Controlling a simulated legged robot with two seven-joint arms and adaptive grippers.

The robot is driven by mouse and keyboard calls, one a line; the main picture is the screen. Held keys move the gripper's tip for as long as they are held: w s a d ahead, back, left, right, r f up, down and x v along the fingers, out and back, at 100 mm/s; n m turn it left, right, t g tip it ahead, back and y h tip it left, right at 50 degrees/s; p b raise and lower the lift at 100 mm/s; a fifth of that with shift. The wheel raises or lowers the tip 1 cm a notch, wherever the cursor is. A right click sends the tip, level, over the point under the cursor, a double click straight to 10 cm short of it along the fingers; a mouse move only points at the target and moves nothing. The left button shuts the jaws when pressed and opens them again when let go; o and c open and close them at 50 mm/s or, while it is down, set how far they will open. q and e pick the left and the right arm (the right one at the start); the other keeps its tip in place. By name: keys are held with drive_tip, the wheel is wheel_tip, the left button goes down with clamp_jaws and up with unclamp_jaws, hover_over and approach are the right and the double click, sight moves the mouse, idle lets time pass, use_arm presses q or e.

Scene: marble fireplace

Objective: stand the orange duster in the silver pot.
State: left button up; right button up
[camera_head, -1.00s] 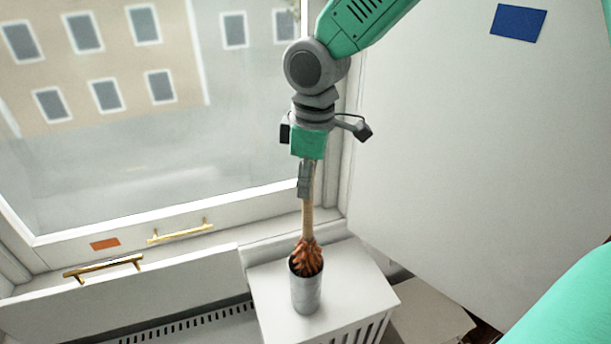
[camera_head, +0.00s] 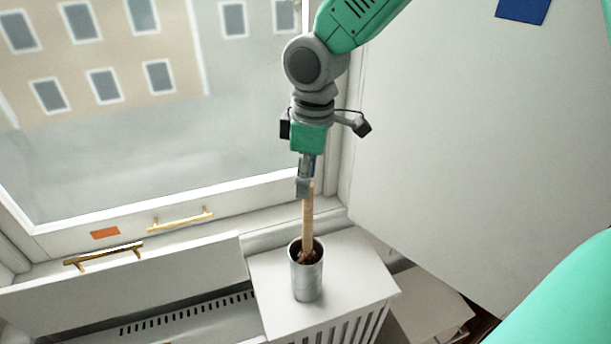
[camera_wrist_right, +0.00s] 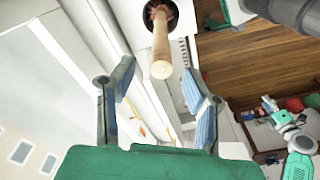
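The silver pot (camera_head: 308,284) stands upright on a white slatted cabinet. The orange duster (camera_head: 308,225) stands in it, head down, with its wooden handle pointing up and nearly upright. Only a little of its orange head shows at the pot's mouth. My right gripper (camera_head: 304,188) is just above the handle's top, pointing down. In the right wrist view its two fingers (camera_wrist_right: 158,72) are spread apart, and the handle end (camera_wrist_right: 161,68) lies beyond their tips, seemingly untouched. A small teal and grey arm end, apparently my left gripper (camera_wrist_right: 270,105), shows at that view's right edge; its fingers are unclear.
The white cabinet top (camera_head: 365,275) has free room around the pot. A window with brass handles (camera_head: 180,224) is at the left, and a large white panel (camera_head: 450,150) is at the right. A wooden floor (camera_wrist_right: 235,65) shows in the wrist view.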

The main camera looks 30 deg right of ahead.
drive_tip(key=shift+a, duration=0.1)
drive_tip(key=shift+r, duration=0.25)
wheel_tip(320, 180, up, 11)
drive_tip(key=d, duration=0.1)
drive_tip(key=shift+s+r, duration=0.15)
idle(0.8)
